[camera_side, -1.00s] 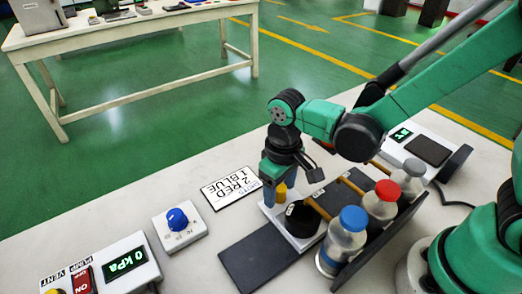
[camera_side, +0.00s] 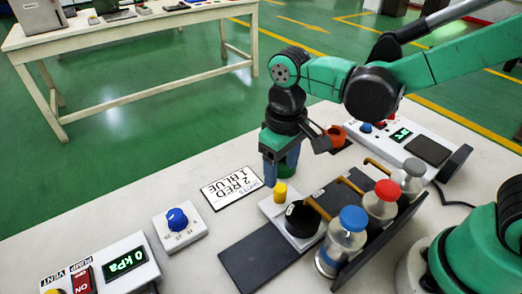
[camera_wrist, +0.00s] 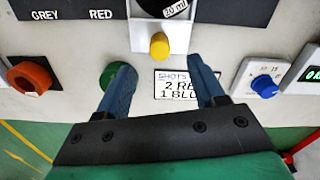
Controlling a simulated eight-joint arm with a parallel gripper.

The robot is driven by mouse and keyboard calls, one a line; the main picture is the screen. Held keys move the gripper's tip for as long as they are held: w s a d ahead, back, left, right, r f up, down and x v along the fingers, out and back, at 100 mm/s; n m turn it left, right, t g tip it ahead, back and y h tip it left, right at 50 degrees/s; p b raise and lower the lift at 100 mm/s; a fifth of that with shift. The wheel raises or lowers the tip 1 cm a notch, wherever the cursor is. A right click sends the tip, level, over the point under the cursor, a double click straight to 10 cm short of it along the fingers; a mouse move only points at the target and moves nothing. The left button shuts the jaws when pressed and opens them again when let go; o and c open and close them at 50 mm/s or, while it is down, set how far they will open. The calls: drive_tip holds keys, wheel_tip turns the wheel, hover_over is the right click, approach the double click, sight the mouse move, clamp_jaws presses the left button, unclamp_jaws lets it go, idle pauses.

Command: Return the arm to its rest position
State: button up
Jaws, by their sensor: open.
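My gripper (camera_side: 279,174) is open, with two blue fingers pointing down. It hangs above the table, just behind the yellow knob (camera_side: 280,192) of the dispenser, apart from it. In the wrist view the fingers of my gripper (camera_wrist: 160,68) are spread with nothing held between them. The yellow knob (camera_wrist: 159,45) shows beyond the gap between them. A green round thing (camera_wrist: 108,76) is partly hidden behind the left finger.
Bottles with blue (camera_side: 353,218), red (camera_side: 387,189) and grey (camera_side: 414,168) caps stand in a rack at right. A shot card (camera_side: 231,190), a blue-knob box (camera_side: 179,227) and a pump box (camera_side: 110,270) lie to the left.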

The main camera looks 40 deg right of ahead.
drive_tip(key=s+d+r+m+t, duration=0.2)
drive_tip(key=d+r+t, duration=0.3)
drive_tip(key=d, duration=0.5)
drive_tip(key=shift+r+m+t, duration=0.3)
drive_tip(key=shift+t, duration=0.8)
